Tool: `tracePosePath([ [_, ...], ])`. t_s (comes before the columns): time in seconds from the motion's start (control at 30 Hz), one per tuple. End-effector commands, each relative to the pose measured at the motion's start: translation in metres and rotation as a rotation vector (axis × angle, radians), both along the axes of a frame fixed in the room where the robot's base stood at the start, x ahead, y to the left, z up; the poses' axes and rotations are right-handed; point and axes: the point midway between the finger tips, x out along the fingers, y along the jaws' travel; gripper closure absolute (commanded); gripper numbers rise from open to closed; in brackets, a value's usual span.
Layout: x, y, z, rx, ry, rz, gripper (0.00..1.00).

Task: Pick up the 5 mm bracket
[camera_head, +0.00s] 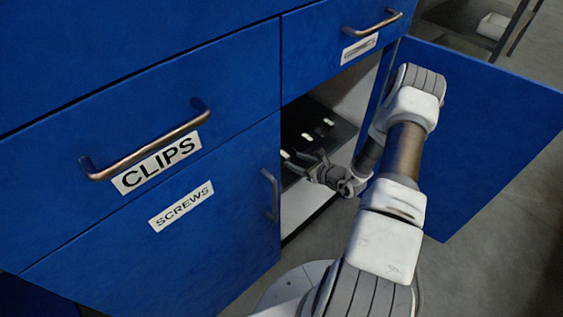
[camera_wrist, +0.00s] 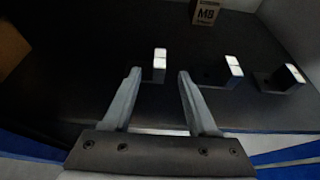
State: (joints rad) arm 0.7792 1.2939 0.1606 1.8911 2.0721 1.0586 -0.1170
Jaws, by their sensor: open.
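Three dark brackets with white-marked upright ends stand in a row on a dark shelf inside the open cabinet. In the wrist view they are the left bracket (camera_wrist: 160,64), the middle bracket (camera_wrist: 233,67) and the right bracket (camera_wrist: 294,74). Any size marking is too small to read, so I cannot tell which is the 5 mm one. My gripper (camera_wrist: 159,73) is open and empty, its fingertips on either side of the left bracket's near part; contact cannot be told. In the head view my gripper (camera_head: 307,163) reaches into the cabinet over the shelf's near edge.
A small cardboard box (camera_wrist: 207,12) marked M8 stands farther back on the shelf. The open blue door (camera_head: 490,130) is to the right of my arm. Blue drawers with a CLIPS label (camera_head: 157,163) and a SCREWS-labelled front (camera_head: 181,206) are on the left.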

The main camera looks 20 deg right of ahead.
Motion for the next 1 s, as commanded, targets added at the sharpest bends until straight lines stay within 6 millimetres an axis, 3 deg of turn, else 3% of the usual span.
tracePosePath([
  [0.33,0.022,0.01,-0.009,-0.002,-0.002,0.002,0.41],
  [0.6,0.056,0.024,-0.02,-0.001,-0.003,0.002,0.41],
  [0.83,0.058,0.025,-0.019,-0.001,0.0,0.0,0.41],
  [0.87,0.058,0.025,-0.019,-0.001,0.0,0.0,0.43],
  [1.0,0.058,0.025,-0.019,-0.001,0.0,0.0,0.68],
])
